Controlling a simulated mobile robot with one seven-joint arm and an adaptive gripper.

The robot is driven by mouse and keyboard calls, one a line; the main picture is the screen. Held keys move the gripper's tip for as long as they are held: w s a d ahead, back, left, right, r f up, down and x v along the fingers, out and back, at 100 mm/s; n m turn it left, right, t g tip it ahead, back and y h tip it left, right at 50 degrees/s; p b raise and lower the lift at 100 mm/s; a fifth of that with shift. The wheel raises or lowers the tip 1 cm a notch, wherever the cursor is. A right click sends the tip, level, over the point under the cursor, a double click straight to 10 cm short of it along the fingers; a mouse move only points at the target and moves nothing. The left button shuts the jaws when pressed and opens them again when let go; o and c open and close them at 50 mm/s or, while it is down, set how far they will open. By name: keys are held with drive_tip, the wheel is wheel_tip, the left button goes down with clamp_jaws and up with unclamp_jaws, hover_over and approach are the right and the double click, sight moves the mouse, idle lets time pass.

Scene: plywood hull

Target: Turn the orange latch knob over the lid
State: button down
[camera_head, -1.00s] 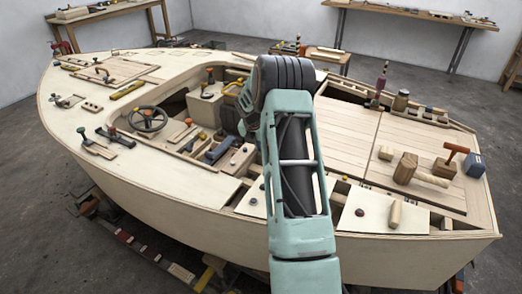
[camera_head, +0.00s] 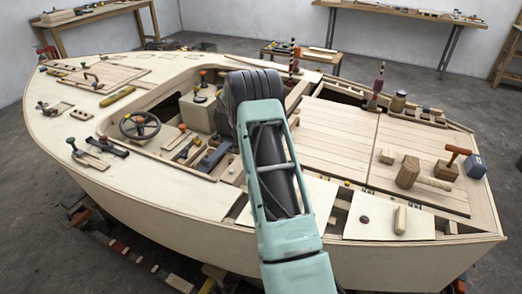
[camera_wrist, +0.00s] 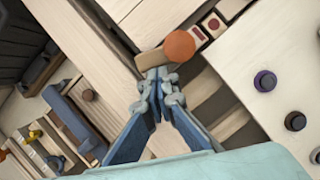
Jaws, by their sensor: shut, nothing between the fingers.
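The orange latch knob (camera_wrist: 180,46) shows in the wrist view, just beyond my fingertips, slightly right of them. A short wooden piece (camera_wrist: 150,61) lies beside it and in front of the fingertips. My gripper (camera_wrist: 158,76) is shut and empty, its tips close to the knob and the wooden piece; I cannot tell whether they touch. A pale panel (camera_wrist: 228,62) lies to the right; I cannot tell whether it is the lid. In the head view my arm hides the gripper and this knob.
Purple (camera_wrist: 265,80) and dark (camera_wrist: 295,121) round knobs stand on the right in the wrist view. In the head view, a steering wheel (camera_head: 139,125) is left of my arm. A wooden mallet (camera_head: 408,171) and blocks lie on the right deck. The left foredeck has loose tools.

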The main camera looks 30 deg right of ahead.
drive_tip(key=m, duration=0.1)
drive_tip(key=w+d+m+g, duration=0.1)
drive_tip(key=m, duration=0.1)
drive_tip(key=shift+m, duration=0.3)
drive_tip(key=shift+w+d, duration=0.4)
drive_tip(key=shift+d, duration=0.4)
drive_tip(key=shift+w+d, duration=0.1)
drive_tip(key=shift+d, duration=0.8)
